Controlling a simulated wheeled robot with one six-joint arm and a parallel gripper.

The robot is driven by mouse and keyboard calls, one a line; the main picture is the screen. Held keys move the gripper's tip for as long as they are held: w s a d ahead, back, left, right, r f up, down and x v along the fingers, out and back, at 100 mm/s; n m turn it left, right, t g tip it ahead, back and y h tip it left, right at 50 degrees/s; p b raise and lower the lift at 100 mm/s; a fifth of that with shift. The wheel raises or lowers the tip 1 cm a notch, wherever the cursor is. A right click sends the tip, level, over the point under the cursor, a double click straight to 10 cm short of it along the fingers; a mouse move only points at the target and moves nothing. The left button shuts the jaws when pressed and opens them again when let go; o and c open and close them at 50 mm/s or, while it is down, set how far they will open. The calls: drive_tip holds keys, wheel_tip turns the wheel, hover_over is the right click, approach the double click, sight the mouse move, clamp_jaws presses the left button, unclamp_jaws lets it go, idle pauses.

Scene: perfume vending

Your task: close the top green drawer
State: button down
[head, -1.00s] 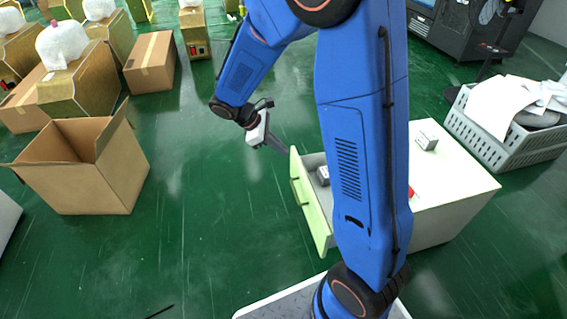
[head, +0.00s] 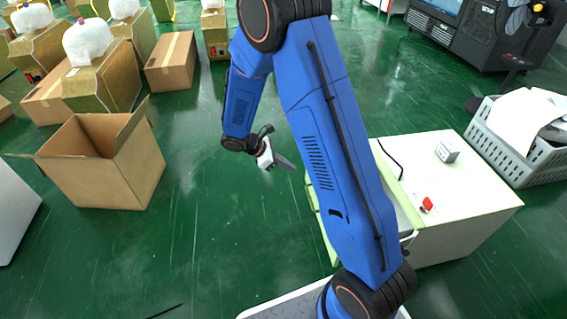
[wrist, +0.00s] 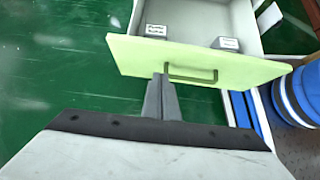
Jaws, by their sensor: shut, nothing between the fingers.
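The green drawer front (wrist: 205,62) with its bar handle (wrist: 192,76) faces me in the wrist view. The drawer is open, with a white interior holding two small grey boxes (wrist: 155,31) (wrist: 228,43). In the head view a strip of the green front (head: 328,232) shows beside my arm, which hides most of the drawer. My gripper (wrist: 161,82) is shut and empty, its tips just in front of the drawer front, left of the handle's middle. Whether they touch it is unclear. It also shows in the head view (head: 286,163), left of the cabinet.
The white cabinet (head: 470,205) carries a small grey box (head: 447,151) and a red item (head: 427,204). A grey crate (head: 520,150) stands to its right. An open cardboard box (head: 100,170) stands at left. Green floor between is clear.

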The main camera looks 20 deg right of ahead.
drive_tip(key=s+d+f, duration=0.1)
drive_tip(key=d+f, duration=0.2)
drive_tip(key=d, duration=0.4)
drive_tip(key=shift+s, duration=0.2)
drive_tip(key=s+d, duration=0.2)
drive_tip(key=d, duration=0.9)
drive_tip(key=s+d, duration=0.2)
drive_tip(key=d, duration=0.9)
drive_tip(key=shift+s, duration=0.25)
